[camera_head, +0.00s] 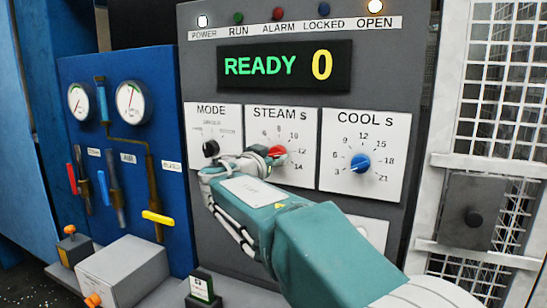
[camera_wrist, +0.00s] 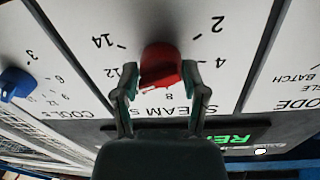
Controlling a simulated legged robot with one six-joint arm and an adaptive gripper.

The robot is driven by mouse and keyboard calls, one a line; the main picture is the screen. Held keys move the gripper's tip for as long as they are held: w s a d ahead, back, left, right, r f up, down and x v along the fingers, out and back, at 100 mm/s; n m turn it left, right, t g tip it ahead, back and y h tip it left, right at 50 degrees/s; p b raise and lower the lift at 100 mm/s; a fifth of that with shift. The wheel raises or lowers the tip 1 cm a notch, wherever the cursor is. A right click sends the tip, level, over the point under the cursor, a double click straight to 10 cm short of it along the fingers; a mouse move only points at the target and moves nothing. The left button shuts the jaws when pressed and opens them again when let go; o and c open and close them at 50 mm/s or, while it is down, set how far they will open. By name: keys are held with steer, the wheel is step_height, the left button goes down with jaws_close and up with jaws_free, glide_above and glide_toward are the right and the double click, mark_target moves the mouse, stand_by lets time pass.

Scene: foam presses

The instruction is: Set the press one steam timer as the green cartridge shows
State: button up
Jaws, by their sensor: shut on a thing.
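The press panel carries a STEAM s dial (camera_head: 282,178) with a red knob (camera_head: 277,152), which also shows in the upside-down wrist view (camera_wrist: 160,62). My gripper (camera_head: 262,160) is at this knob. In the wrist view its two fingers (camera_wrist: 158,82) are closed against opposite sides of the knob. Which number the knob points at cannot be told, as the fingers hide part of the dial. A small dark block with a green and white label (camera_head: 202,288) stands at the bottom; it may be the green cartridge, and its marking is too small to read.
The display (camera_head: 284,66) reads READY 0. The black MODE knob (camera_head: 210,148) is close to my gripper's left; the blue COOL knob (camera_head: 360,163) is to the right. A blue gauge panel (camera_head: 125,165) with valve handles stands left, a mesh guard right.

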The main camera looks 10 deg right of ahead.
steer(key=shift+f+n, duration=0.1)
steer(key=shift+n, duration=0.2)
steer(key=n, duration=1.2)
steer(key=shift+f+t, duration=0.15)
steer(key=shift+t, duration=0.25)
steer(key=n, duration=0.6)
steer(key=shift+y, duration=0.3)
steer(key=n, duration=0.6)
steer(key=shift+f+t+y, duration=0.1)
steer(key=shift+t+y, duration=0.2)
steer(key=shift+t, duration=0.1)
steer(key=shift+n, duration=0.3)
